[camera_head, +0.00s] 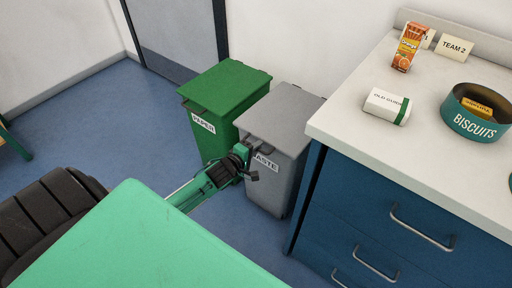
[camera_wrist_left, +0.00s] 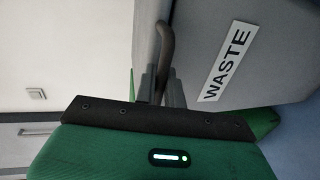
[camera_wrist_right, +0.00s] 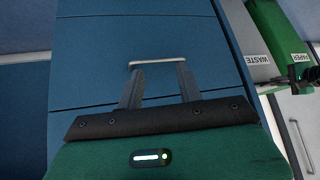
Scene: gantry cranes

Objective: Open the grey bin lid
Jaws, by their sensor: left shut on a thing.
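The grey bin (camera_head: 268,192) with a WASTE label stands between the green bin and the counter. Its grey lid (camera_head: 285,118) lies flat and looks closed. My left gripper (camera_head: 246,166) is at the bin's front, just under the lid's front edge. In the left wrist view, my left gripper (camera_wrist_left: 161,88) is shut on the dark curved lid handle (camera_wrist_left: 166,45), beside the WASTE label (camera_wrist_left: 228,62). My right gripper (camera_wrist_right: 158,82) is open, its fingers apart in front of the blue drawers; whether it touches the drawer handle (camera_wrist_right: 157,64) cannot be told.
A green PAPER bin (camera_head: 222,100) stands left of the grey bin.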

